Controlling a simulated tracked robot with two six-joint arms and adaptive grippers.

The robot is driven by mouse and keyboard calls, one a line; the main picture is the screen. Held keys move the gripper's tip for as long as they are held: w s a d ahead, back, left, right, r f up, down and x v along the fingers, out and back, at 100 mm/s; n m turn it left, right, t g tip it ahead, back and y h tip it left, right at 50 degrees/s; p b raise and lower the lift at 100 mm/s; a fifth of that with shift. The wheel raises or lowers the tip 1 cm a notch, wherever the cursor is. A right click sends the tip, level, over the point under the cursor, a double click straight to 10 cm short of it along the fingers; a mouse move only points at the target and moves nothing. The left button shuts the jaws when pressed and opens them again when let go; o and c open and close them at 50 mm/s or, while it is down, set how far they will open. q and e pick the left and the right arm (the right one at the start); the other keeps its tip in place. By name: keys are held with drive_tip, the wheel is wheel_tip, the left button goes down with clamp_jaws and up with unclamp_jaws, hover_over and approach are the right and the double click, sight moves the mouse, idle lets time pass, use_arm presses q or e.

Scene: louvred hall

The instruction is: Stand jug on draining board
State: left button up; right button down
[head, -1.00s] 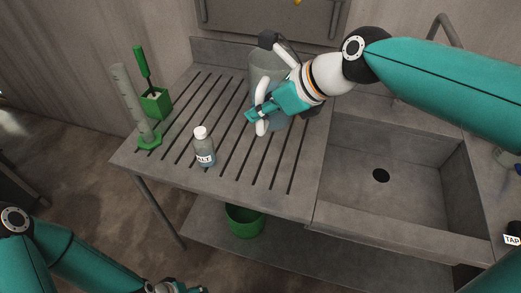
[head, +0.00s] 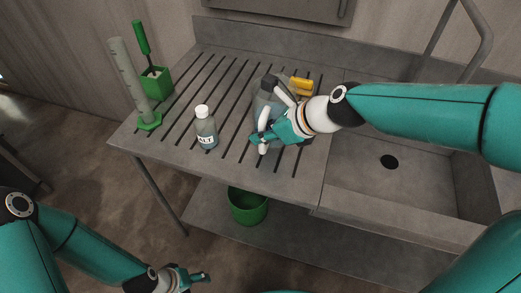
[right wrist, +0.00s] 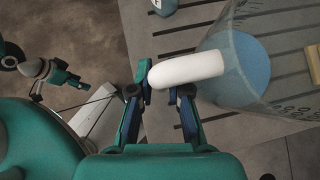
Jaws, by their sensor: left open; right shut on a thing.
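The clear grey jug (head: 268,103) is over the right part of the slotted draining board (head: 222,166), partly hidden by my right gripper (head: 263,140). In the right wrist view the jug (right wrist: 285,85) shows a blue base or content and a white handle (right wrist: 187,69). My right gripper (right wrist: 163,88) is shut on that handle. The jug looks roughly upright and at or very near the slats; I cannot tell whether its base touches. My left gripper (head: 197,280) is open and empty, low in front of the board.
A labelled bottle (head: 206,130) stands left of the jug. A measuring cylinder (head: 131,85) and a green brush holder (head: 156,80) are at the left edge. A yellow block (head: 301,86) lies behind the jug. The sink (head: 400,205) is right; a green bucket (head: 248,207) is below.

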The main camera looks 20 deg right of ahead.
sight(262, 153)
wheel_tip(262, 153, down, 5)
drive_tip(key=b, duration=0.2)
drive_tip(key=shift+f+b, duration=0.15)
drive_tip(key=shift+b, duration=0.15)
drive_tip(key=c, duration=1.6)
unclamp_jaws()
drive_tip(key=shift+f, duration=0.1)
drive_tip(key=o, duration=0.5)
